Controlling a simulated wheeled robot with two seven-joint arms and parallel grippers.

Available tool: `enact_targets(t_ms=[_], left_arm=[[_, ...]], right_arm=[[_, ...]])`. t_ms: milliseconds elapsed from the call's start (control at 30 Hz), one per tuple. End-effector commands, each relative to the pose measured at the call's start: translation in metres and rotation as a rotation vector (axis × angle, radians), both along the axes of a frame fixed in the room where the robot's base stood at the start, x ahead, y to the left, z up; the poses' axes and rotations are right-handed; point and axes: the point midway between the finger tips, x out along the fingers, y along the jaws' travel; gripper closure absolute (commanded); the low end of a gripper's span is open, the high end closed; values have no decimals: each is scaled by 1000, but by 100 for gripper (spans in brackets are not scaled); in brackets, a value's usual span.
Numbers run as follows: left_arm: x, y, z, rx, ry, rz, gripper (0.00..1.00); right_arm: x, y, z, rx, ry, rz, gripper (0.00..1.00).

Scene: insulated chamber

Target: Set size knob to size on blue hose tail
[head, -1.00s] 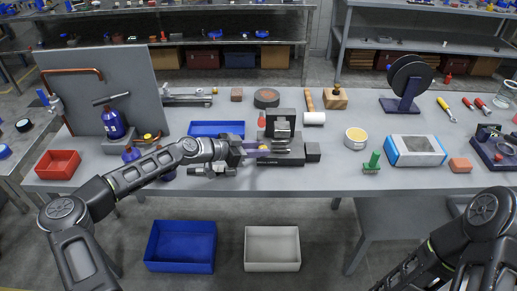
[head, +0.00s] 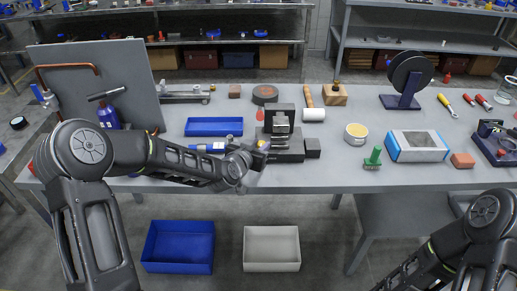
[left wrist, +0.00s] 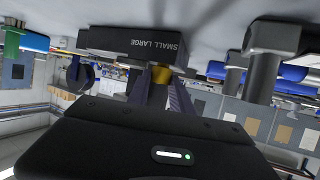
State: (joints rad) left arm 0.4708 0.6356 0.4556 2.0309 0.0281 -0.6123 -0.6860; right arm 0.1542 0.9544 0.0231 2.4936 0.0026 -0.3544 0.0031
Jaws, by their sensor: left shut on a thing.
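The dark sizing device (head: 290,155) stands near the front middle of the bench, with a pale metal piece on top. In the left wrist view its front face (left wrist: 130,43) reads SMALL and LARGE, and the brass-yellow size knob (left wrist: 161,73) sticks out of it. My left gripper (head: 262,148) is at the device's left side. In the left wrist view its purple fingers (left wrist: 161,84) are closed around the knob. The knob's exact setting cannot be read. A blue hose piece (head: 208,147) lies behind my left forearm; its size marking is unreadable. My right gripper is out of view.
A blue tray (head: 214,127) lies behind the hose. A white roller (head: 313,115), a yellow tin (head: 356,134) and a green-handled tool (head: 373,158) stand right of the device. Blue (head: 179,247) and white (head: 272,249) bins sit on the floor.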

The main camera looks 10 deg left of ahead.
Motion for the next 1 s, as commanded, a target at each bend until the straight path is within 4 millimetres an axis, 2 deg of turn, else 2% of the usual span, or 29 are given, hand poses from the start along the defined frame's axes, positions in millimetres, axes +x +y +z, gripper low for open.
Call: enact_targets(t_ms=[300, 767, 800, 1000], left_arm=[[1, -3, 1, 1, -3, 142, 100], [1, -2, 0, 0, -1, 168, 100], [1, -2, 0, 0, -1, 167, 73], [1, -2, 0, 0, 0, 165, 57]], right_arm=[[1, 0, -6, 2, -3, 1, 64], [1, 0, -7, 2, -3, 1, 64], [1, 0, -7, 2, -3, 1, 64], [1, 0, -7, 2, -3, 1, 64]])
